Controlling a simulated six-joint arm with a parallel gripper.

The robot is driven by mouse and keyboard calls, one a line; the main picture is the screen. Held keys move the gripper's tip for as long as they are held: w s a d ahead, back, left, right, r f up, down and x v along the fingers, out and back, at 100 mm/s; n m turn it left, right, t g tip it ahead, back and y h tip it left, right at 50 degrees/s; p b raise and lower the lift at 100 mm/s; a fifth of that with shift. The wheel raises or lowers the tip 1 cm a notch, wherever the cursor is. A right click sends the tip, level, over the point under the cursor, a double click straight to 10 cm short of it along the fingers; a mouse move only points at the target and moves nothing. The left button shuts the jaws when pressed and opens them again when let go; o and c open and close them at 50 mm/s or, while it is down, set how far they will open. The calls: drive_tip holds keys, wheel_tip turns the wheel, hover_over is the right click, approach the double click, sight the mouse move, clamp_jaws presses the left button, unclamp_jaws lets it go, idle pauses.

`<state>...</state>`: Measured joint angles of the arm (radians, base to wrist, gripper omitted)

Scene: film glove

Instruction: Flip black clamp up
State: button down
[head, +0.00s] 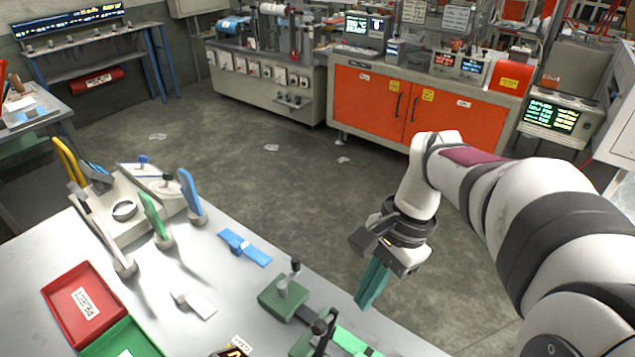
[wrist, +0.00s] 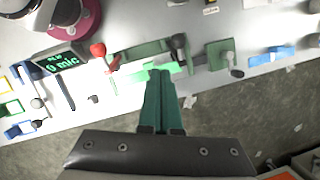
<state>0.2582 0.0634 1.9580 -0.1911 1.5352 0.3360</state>
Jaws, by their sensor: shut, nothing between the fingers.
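My gripper (head: 373,288) has green fingers pressed together, empty, and hangs in the air beyond the far edge of the table, to the right of the fixture. In the wrist view the shut fingers (wrist: 161,76) point toward the fixture. A black clamp (head: 322,328) with a dark rounded end stands on a green base at the bottom of the head view, partly cut off. It also shows in the wrist view (wrist: 179,44), just beyond and right of my fingertips. My fingers look apart from it. Its exact lever angle is hard to tell.
A green block with a grey lever (head: 283,297) stands beside the black clamp. A red-knobbed clamp (wrist: 97,50) stands left of it in the wrist view. A bright green strip (head: 350,341), a blue piece (head: 244,247) and a red tray (head: 62,300) lie on the table (head: 225,290).

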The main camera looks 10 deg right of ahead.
sight(316, 334)
drive_tip(key=w+a+r+n+h, duration=0.2)
drive_tip(key=w+a+n+h, duration=0.1)
drive_tip(key=a+n, duration=0.1)
drive_tip(key=f, duration=1)
drive_tip(key=shift+s+a, duration=0.1)
drive_tip(key=shift+a, duration=0.2)
drive_tip(key=shift+r, duration=0.1)
drive_tip(key=shift+s+a+r, duration=0.2)
drive_tip(key=shift+s+a, duration=1.25)
drive_tip(key=shift+s, duration=0.05)
drive_tip(key=shift+y, duration=0.3)
